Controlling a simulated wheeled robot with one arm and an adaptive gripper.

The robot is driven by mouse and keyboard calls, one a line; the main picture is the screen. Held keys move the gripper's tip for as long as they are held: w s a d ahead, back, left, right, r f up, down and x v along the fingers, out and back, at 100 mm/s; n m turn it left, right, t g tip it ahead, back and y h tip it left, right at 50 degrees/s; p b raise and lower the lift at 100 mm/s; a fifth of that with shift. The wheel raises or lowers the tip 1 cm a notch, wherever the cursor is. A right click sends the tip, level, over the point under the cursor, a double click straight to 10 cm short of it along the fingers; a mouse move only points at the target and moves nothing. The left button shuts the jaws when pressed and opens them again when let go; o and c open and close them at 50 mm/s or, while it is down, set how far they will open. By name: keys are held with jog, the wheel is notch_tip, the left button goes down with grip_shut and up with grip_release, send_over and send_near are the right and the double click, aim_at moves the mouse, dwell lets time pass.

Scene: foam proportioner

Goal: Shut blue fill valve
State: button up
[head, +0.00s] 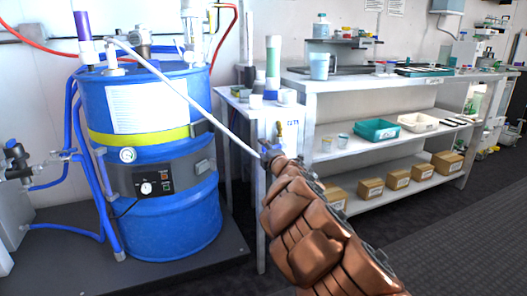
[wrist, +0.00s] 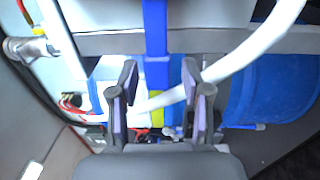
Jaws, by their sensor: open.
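A small blue part (head: 266,146), which looks like the fill valve's handle, shows just past the end of my arm at the narrow table's edge. A brass fitting (head: 280,128) stands beside it, and the white hose (head: 190,98) runs from the drum top to this spot. My arm hides much of the valve in the head view. In the wrist view, my gripper (wrist: 158,75) is open, its two dark fingers apart. A straight blue bar (wrist: 155,28) lies in line with the gap; I cannot tell whether it is the valve handle. The white hose crosses behind the fingers.
A blue drum (head: 165,225) with a yellow band stands on a dark platform at left. A narrow grey table (head: 250,190) and a long shelf bench (head: 385,83) with trays and cardboard boxes stand at right. Free floor lies at lower right.

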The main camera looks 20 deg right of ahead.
jog(key=shift+s, duration=0.1)
jog(key=s, duration=1.1)
jog(key=shift+s+d, duration=0.4)
jog(key=shift+d, duration=0.05)
jog(key=shift+r, duration=0.1)
dwell(0.3)
jog(key=s+d+r+m+g+h+p, duration=0.2)
jog(key=s+d+r+m+h+p, duration=0.25)
jog(key=r+m+p, duration=0.35)
jog(key=s+d+r+m+g+h+p, duration=0.35)
jog(key=s+r+p, duration=0.3)
jog(key=r, duration=0.25)
jog(key=s+a+r+m+g+y+p, duration=0.2)
jog(key=s+a+r+g+p, duration=0.2)
jog(key=s, duration=0.9)
jog(key=s+a+r+m+g+y+p, duration=0.2)
jog(key=s+a+r+m+g+p, duration=0.1)
jog(key=s+a+p, duration=0.7)
jog(key=s+a+r+m+g+y+p, duration=0.2)
jog(key=s+a+r+g+p, duration=0.3)
jog(key=s+p, duration=0.7)
jog(key=s+a+g, duration=0.2)
jog(key=s+a, duration=0.1)
jog(key=s, duration=0.3)
jog(key=shift+r+y+p, duration=0.2)
jog(key=shift+y+p, duration=0.15)
jog(key=shift+y, duration=0.05)
